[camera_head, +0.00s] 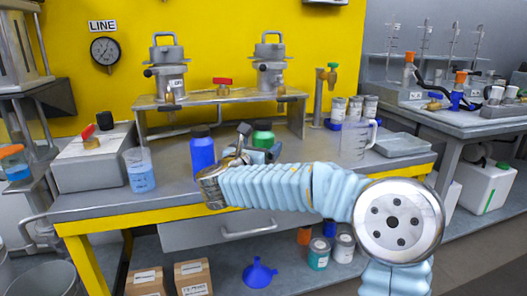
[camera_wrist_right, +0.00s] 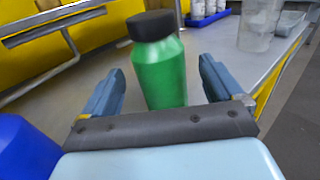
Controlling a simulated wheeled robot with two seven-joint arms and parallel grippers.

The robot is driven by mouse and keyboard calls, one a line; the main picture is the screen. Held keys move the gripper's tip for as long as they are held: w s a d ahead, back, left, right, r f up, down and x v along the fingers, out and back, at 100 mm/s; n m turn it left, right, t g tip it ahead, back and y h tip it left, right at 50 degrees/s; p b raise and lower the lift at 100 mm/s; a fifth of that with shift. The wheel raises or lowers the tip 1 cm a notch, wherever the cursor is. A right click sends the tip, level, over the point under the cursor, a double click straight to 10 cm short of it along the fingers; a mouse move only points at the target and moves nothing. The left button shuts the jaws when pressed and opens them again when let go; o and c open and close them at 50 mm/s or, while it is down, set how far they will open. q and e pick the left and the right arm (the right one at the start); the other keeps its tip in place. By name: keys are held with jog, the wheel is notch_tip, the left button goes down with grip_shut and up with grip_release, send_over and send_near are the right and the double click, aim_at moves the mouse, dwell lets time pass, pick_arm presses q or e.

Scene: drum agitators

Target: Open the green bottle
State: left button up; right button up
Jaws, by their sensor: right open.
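The green bottle (camera_wrist_right: 160,72) has a black cap (camera_wrist_right: 152,26) on it and stands upright on the grey workbench. In the right wrist view it is between the fingers of my right gripper (camera_wrist_right: 160,88), which are open with a gap on both sides. In the head view the green bottle (camera_head: 263,135) shows just behind my right gripper (camera_head: 258,150), its lower part hidden by the gripper and arm. My left gripper is not in view.
A blue bottle (camera_head: 202,152) stands left of the green one and shows at lower left in the wrist view (camera_wrist_right: 24,150). A beaker of blue liquid (camera_head: 140,170) is further left. A clear jug (camera_head: 356,140) stands to the right. A metal shelf (camera_head: 222,98) is behind.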

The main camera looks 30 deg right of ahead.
jog(key=p+x, duration=0.1)
jog(key=x, duration=0.4)
jog(key=shift+w+d, duration=0.15)
jog(key=c, duration=1.2)
jog(key=shift+c, duration=0.3)
